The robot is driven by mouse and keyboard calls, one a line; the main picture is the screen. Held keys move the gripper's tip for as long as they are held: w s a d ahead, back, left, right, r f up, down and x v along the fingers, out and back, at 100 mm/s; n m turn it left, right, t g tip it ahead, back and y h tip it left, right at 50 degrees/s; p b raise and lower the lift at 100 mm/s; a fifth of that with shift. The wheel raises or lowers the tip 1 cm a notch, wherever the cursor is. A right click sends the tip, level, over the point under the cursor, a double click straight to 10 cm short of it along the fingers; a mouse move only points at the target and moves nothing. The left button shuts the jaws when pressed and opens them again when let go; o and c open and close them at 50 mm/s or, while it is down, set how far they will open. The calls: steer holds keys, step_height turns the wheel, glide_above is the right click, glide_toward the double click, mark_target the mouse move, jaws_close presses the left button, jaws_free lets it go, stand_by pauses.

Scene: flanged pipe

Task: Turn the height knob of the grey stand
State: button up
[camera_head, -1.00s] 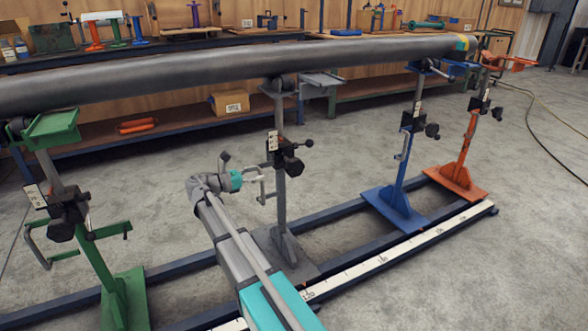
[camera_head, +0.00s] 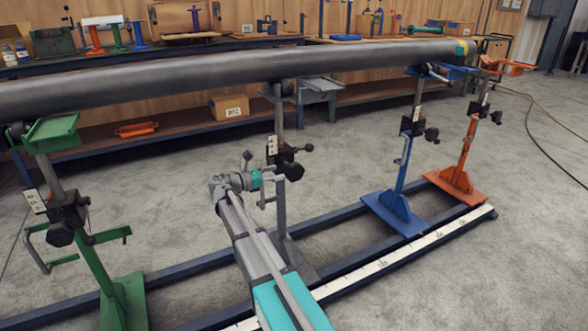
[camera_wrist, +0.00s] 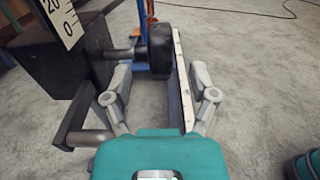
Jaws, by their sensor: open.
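The grey stand (camera_head: 279,120) stands under the long pipe in the head view. Its black clamp block with a white scale carries a round black knob (camera_head: 293,172), and a thin lever with a small ball sticks out above it. My gripper (camera_head: 274,183) is just left of the knob, partly overlapping the stand. In the wrist view the black knob (camera_wrist: 160,48) sits on a short shaft from the block (camera_wrist: 65,70). My gripper (camera_wrist: 160,84) is open and empty, its fingers spread on both sides of the line to the knob. The knob appears ahead of the fingertips; contact cannot be told.
The grey pipe (camera_head: 180,82) runs overhead across the stands. A green stand (camera_head: 110,275) is at left; blue (camera_head: 397,180) and orange (camera_head: 466,150) stands are at right. A grey bar (camera_wrist: 85,138) lies close to my left finger. Floor rails run below.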

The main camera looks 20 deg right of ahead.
mark_target(294, 168)
steer(key=shift+w+d, duration=0.1)
steer(key=shift+d, duration=3.4)
jaws_close()
